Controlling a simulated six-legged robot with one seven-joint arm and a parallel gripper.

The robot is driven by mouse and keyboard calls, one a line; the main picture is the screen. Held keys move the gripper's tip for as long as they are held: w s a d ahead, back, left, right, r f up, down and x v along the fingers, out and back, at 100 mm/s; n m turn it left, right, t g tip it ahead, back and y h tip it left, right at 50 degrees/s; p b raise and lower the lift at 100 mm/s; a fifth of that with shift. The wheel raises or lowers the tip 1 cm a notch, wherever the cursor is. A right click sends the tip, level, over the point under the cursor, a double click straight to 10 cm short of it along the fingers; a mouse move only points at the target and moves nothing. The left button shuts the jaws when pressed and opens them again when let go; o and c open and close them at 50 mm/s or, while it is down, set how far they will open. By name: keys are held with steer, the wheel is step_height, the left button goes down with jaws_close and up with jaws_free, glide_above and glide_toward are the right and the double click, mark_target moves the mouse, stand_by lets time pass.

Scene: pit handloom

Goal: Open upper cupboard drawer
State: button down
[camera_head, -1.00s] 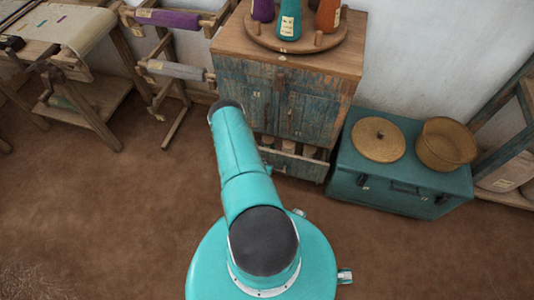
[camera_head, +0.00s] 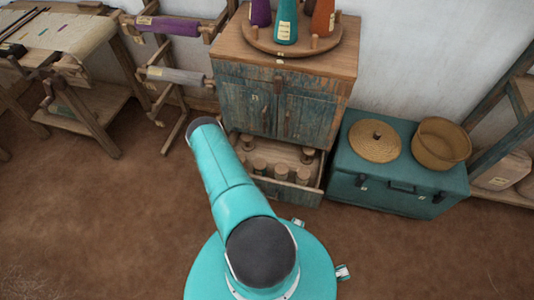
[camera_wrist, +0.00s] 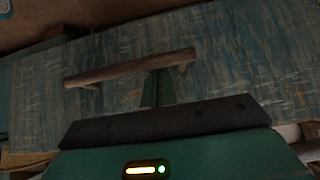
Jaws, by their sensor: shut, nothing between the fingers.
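The cupboard (camera_head: 305,112) has weathered blue-green doors and a wooden top. Below its doors a drawer (camera_head: 312,190) stands pulled out, with several wooden spools inside. In the head view my arm covers the drawer's left side and hides my gripper. In the wrist view a weathered blue-green panel (camera_wrist: 235,70) carries a long wooden bar handle (camera_wrist: 125,69). My gripper (camera_wrist: 158,80) is shut, its green fingers at the handle's middle with their tips beside or behind the bar. I cannot tell whether they touch it.
A teal chest (camera_head: 385,190) with a round woven lid (camera_head: 375,141) and a basket (camera_head: 441,143) stands close on the cupboard's right. Wooden loom frames (camera_head: 100,135) stand left. The brown floor in front is clear.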

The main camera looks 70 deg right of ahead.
steer(key=shift+a, duration=0.4)
steer(key=shift+r, duration=0.15)
